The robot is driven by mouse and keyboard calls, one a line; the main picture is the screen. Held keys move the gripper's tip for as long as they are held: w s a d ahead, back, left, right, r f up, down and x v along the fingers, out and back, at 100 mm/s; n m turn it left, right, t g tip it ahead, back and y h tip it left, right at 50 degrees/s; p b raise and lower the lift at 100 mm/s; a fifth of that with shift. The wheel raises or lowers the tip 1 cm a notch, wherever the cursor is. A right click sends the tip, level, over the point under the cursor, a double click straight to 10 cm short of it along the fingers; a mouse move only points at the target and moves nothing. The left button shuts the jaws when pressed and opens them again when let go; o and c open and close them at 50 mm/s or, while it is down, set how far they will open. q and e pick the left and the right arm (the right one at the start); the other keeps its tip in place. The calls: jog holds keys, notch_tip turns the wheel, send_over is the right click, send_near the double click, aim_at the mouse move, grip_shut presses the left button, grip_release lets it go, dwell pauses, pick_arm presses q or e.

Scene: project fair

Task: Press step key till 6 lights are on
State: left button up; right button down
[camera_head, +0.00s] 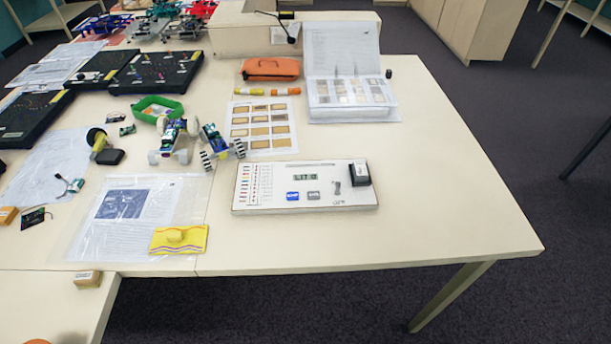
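A white panel box (305,187) lies flat on the table's near right part. It has a small display (305,178) whose text is small and seems to read "LIT 0". Below the display are a blue key (292,196) and a grey key (313,195); their labels are too small to read. A column of small marks or lights with printed lines (257,185) runs down the panel's left side; I cannot make out any as lit. A small switch-like part (337,187) and a black block (360,174) sit at the right.
The table (450,190) is clear to the right of and in front of the panel. A yellow cloth packet (179,239) and a plastic-covered sheet (125,215) lie to its left. A small wheeled robot (217,143), a sample card (262,125) and an open binder (350,112) lie behind.

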pick_arm(q)
grip_shut()
dwell(0.4)
jog(key=shift+a, duration=0.1)
dwell(0.8)
